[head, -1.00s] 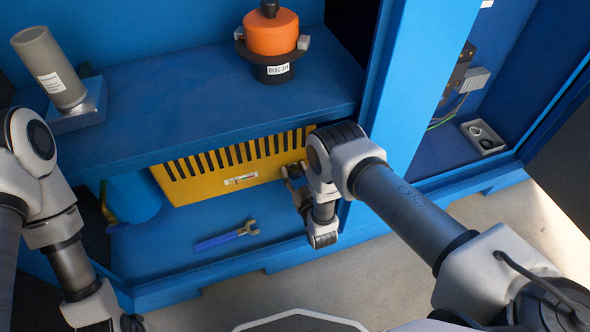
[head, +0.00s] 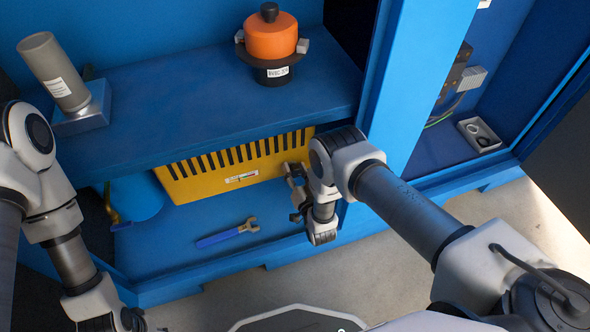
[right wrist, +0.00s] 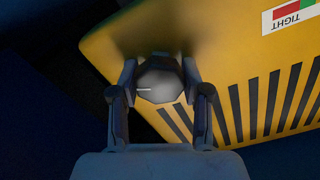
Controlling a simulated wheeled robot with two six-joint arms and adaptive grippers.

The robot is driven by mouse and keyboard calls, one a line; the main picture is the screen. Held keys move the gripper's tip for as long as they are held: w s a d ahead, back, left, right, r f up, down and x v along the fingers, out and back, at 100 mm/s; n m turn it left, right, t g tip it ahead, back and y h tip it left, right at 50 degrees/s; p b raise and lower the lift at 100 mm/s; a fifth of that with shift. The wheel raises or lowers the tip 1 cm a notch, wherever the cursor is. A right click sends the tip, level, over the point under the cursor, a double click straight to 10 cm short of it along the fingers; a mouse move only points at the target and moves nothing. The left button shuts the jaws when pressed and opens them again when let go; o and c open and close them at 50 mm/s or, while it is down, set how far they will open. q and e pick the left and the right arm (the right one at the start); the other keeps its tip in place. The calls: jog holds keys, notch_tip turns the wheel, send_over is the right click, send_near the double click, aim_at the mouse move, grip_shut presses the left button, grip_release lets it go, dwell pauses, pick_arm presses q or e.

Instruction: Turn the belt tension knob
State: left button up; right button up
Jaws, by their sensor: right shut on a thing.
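The belt tension knob (right wrist: 158,80) is a grey, many-sided knob with a short white line on its face. It is at the end of a yellow slotted guard (right wrist: 215,50), which also shows in the head view (head: 200,185) under the blue shelf. My right gripper (right wrist: 159,88) is shut on the knob, one finger on each side. In the head view my right gripper (head: 294,172) is at the guard's right end, where the knob is hidden. A label (right wrist: 290,15) on the guard has red and green fields and reads TIGHT, upside down. My left gripper is out of view.
A blue-handled wrench (head: 228,234) lies on the cabinet floor before the guard. An orange-topped device (head: 271,38) and a grey cylinder (head: 55,68) stand on the shelf (head: 190,110) above. A blue post (head: 415,90) is just right of my right wrist.

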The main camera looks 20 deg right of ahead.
jog(key=o, duration=1.2)
jog(key=shift+c, duration=0.2)
jog(key=s, duration=0.7)
jog(key=shift+s, duration=0.2)
jog(key=shift+d, duration=0.1)
